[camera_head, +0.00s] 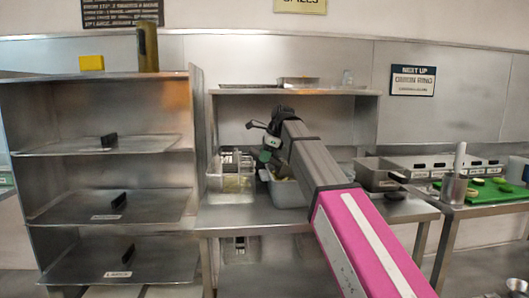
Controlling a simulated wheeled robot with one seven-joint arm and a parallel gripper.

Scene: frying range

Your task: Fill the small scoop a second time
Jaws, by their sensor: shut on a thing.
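My gripper (267,157) is at the end of my grey and pink arm, over the steel work table in the middle of the view. It is shut on the small scoop, which is mostly hidden behind the gripper and the arm. The gripper is low, just above and at the left edge of a metal bin (289,197) with pale yellow food in it. My arm covers part of that bin. Whether the scoop holds any food cannot be seen.
A second container (230,197) with baskets and yellowish food stands left of the bin. A steel shelf (340,92) hangs above. A rack with trays (125,205) stands at left. A green cutting board (485,193) and a steel pot (455,189) are at right.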

